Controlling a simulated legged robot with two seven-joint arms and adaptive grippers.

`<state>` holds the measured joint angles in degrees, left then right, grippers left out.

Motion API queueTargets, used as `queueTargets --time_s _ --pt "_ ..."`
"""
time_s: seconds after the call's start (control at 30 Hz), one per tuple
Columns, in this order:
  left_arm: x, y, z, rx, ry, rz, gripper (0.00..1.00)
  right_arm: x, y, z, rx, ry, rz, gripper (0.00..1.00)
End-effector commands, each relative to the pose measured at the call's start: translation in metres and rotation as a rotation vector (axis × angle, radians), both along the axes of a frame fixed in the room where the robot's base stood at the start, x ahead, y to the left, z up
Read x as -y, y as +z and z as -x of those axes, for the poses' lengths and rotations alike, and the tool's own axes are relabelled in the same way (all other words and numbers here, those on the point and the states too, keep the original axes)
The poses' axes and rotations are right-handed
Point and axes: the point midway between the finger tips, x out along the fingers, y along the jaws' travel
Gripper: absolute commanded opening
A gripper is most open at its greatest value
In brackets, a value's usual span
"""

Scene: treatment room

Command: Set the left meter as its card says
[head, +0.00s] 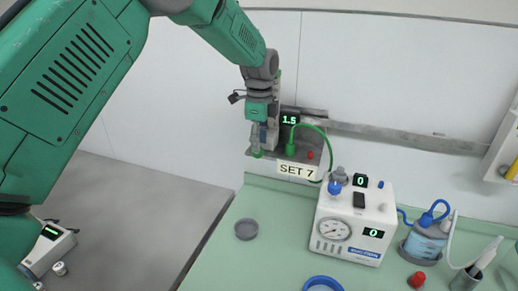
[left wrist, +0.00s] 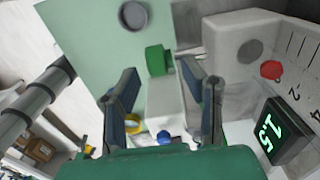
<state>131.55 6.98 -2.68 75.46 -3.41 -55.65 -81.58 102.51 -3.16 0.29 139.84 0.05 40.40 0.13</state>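The left meter is on the wall rail; its display (head: 290,119) reads 1.5, and also reads 1.5 in the left wrist view (left wrist: 268,132). A card (head: 297,170) below it says SET 7. A red knob (left wrist: 271,70) sits on the meter's body. My right gripper is not in view.
A white suction unit (head: 352,225) with a gauge and displays reading 0 stands on the green table (head: 225,262). A grey dish (head: 246,229), a blue ring (head: 322,284) and a jar (head: 424,242) are around it. A green hose (head: 325,140) arcs from the meter.

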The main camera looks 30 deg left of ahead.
Motion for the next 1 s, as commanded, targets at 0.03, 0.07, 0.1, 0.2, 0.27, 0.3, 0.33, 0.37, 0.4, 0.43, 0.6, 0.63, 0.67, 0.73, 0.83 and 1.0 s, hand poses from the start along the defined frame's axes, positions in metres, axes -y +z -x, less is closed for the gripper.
queueTargets --time_s 0.03,0.07,0.1,0.2,0.27,0.3,0.33,0.37,0.4,0.43,0.6,0.63,0.67,0.73,0.83,1.0 --pt "0.0 -0.008 0.001 -0.002 0.0 -0.001 0.38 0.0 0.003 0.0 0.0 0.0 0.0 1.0" --pt "0.0 -0.012 0.0 -0.002 0.0 -0.001 0.38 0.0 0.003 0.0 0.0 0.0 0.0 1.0" --pt "0.0 -0.017 0.0 -0.001 0.0 0.0 0.38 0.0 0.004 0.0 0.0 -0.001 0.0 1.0" --pt "-0.002 -0.027 0.0 -0.001 0.001 0.002 0.38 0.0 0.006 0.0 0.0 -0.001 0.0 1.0" --pt "-0.003 -0.03 0.0 0.001 0.001 0.004 0.38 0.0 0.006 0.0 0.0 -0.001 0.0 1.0" --pt "-0.003 -0.031 0.0 0.001 0.001 0.004 0.38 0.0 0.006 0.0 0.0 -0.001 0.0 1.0" --pt "-0.003 -0.032 0.0 0.002 0.001 0.004 0.38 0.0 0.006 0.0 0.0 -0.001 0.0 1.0" --pt "-0.003 -0.033 0.0 0.002 0.001 0.004 0.38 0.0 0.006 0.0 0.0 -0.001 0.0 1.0" --pt "-0.004 -0.033 0.0 0.002 0.0 0.005 0.38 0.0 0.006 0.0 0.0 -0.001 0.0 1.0" --pt "-0.004 -0.034 0.0 0.002 0.0 0.005 0.38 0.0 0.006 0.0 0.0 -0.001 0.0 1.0" --pt "-0.003 -0.033 0.0 0.002 0.0 0.004 0.31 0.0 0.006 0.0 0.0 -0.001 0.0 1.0" --pt "-0.003 -0.033 0.0 0.002 0.0 0.004 0.2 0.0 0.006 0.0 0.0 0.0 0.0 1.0" --pt "-0.003 -0.033 0.0 0.001 0.0 0.004 0.1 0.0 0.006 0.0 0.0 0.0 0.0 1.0" --pt "-0.003 -0.033 0.0 0.001 0.0 0.004 0.0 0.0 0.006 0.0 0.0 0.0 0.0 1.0" --pt "-0.002 -0.033 0.0 0.002 0.0 0.003 0.0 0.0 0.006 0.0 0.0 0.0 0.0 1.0" --pt "-0.001 -0.032 0.0 0.007 0.001 0.023 0.0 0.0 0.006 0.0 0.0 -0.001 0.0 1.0"
